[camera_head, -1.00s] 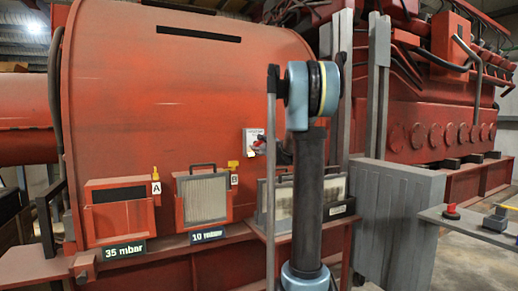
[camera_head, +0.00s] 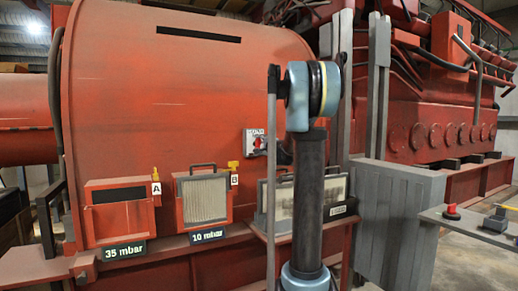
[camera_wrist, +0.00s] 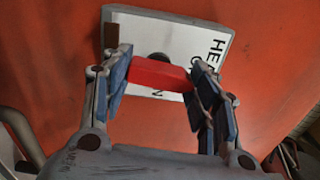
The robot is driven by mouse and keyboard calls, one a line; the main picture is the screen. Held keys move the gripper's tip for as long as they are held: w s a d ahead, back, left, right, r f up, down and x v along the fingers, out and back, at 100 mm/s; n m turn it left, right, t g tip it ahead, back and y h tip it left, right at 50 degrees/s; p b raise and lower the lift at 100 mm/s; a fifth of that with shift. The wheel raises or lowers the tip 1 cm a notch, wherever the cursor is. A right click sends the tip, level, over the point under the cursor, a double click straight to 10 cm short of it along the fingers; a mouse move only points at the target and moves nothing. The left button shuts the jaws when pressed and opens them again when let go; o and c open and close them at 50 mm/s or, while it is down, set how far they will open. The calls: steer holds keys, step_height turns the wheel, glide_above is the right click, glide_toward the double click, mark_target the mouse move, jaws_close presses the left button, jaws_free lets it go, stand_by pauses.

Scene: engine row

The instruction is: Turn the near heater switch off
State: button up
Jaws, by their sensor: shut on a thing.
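The heater switch has a red handle (camera_wrist: 158,74) on a white plate (camera_wrist: 150,30) with black lettering, partly readable as "HE". The plate is fixed to the orange-red housing. My gripper (camera_wrist: 163,80) has its two blue-padded fingers on either end of the handle and is shut on it. The handle lies nearly level across the wrist view, and the fingers cover part of the plate. In the head view the switch plate (camera_head: 249,136) shows just left of my arm, with the red handle (camera_head: 258,143) on it. My gripper is mostly hidden behind my arm there.
Filter boxes A (camera_head: 120,217) and B (camera_head: 205,199) stand on the ledge left of my arm, above labels "35 mbar" and "10 mbar". Another filter box (camera_head: 334,191) is partly behind my arm. A grey cabinet (camera_head: 398,215) and a shelf with a red button (camera_head: 452,210) are at right.

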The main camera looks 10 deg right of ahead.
steer(key=shift+n, duration=0.5)
steer(key=o, duration=1.2)
steer(key=shift+c, duration=0.2)
steer(key=shift+s, duration=0.1)
steer(key=v, duration=1.1)
steer(key=shift+s+d, duration=0.2)
steer(key=shift+s, duration=0.1)
steer(key=shift+a, duration=0.1)
